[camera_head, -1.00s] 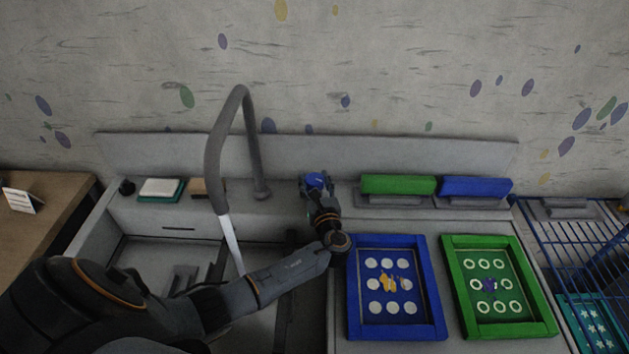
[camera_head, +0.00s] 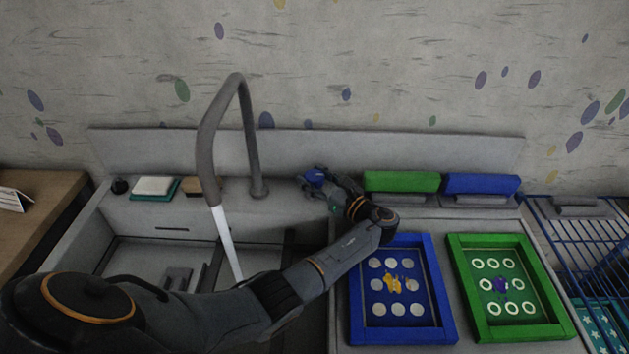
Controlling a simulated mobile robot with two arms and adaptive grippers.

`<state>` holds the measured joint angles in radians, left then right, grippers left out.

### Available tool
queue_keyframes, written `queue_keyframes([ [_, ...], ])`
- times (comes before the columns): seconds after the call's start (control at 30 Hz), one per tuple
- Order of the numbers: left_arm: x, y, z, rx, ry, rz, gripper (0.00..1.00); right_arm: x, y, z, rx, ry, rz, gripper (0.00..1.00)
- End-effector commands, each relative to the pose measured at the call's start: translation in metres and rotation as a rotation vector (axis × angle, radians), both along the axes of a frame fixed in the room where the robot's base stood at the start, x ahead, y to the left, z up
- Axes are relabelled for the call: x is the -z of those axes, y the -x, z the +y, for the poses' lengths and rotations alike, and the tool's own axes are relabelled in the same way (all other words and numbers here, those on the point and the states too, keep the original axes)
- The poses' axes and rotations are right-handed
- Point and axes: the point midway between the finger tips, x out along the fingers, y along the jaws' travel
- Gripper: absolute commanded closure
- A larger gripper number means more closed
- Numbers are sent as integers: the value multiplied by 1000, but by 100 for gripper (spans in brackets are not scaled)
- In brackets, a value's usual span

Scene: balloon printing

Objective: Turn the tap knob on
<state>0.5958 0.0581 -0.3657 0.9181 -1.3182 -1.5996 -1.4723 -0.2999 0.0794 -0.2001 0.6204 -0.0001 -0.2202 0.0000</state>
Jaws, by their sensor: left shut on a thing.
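The blue tap knob (camera_head: 314,178) is on the sink's back ledge, right of the grey tap (camera_head: 211,135). My left gripper (camera_head: 321,184) is shut on the knob, reaching it from the right and front. Its fingers partly hide the knob. A white stream of water (camera_head: 226,245) runs down from the tap's spout into the sink (camera_head: 140,255). My left arm crosses in front of the sink and hides part of it. My right gripper is not in view.
A blue frame (camera_head: 436,290) and a green frame (camera_head: 555,300) lie right of the sink. Green (camera_head: 402,182) and blue (camera_head: 482,185) squeegees stand behind them. A sponge (camera_head: 155,186) and a small black item (camera_head: 120,186) sit on the left ledge. A blue wire rack (camera_head: 575,235) is far right.

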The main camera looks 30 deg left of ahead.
Motion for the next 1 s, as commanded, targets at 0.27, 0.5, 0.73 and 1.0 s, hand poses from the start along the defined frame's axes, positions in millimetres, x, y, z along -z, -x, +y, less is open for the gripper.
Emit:
queue_keyframes([
  [0.27,-3,-1,1,-4,-3,-4,83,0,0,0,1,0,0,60],
  [0.5,-3,-1,1,-4,-2,-4,28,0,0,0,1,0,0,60],
  [0.73,-1,0,1,-3,-1,-2,28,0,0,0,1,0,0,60],
  [1.0,-20,-1,1,-3,-1,-6,28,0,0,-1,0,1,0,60],
])
